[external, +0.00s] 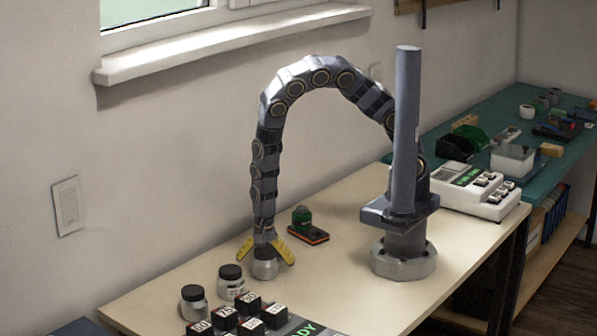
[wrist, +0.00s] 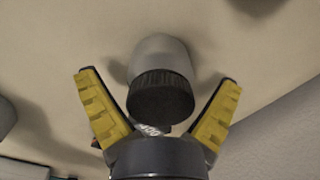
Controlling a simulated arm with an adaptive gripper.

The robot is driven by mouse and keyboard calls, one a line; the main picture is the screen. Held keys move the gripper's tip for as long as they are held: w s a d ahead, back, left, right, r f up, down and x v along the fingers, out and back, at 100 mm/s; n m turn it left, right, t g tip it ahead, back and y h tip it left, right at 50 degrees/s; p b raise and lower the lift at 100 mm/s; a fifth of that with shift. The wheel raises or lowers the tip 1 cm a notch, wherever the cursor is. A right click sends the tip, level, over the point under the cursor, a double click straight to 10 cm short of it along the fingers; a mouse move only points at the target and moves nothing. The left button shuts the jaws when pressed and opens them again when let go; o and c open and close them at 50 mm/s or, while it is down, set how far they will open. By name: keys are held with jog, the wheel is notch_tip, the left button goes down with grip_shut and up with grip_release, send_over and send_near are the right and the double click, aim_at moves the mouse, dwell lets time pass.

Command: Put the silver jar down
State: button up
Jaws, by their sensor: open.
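The silver jar (external: 265,269) stands upright on the wooden bench in the external view, directly under my gripper (external: 266,254). In the wrist view the silver jar (wrist: 160,52) has a dark ribbed lid (wrist: 160,97). The yellow fingers of my gripper (wrist: 158,78) are spread wide on both sides of the lid, with visible gaps. Nothing is held.
Two pale jars with black lids (external: 194,303) (external: 231,281) stand to the left. Several black numbered blocks (external: 249,304) sit in front. A green item on an orange-edged base (external: 303,227) stands behind right. A white keyed device (external: 474,188) is at the far right. Bench between is clear.

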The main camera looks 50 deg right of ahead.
aim_at(265, 249)
notch_tip(265, 249, up, 12)
jog(key=shift+r, duration=0.15)
dwell(0.4)
jog(key=shift+d, duration=0.15)
dwell(0.4)
jog(key=s+d+r+n+g, duration=0.1)
jog(key=s+d+r+n, duration=0.5)
jog(key=d, duration=0.5)
jog(key=s+d+r+n, duration=0.5)
jog(key=d+r+n, duration=0.1)
jog(key=d+r, duration=0.4)
jog(key=shift+s+d+r+g, duration=0.25)
jog(key=shift+s+d+g, duration=0.15)
jog(key=shift+d, duration=0.25)
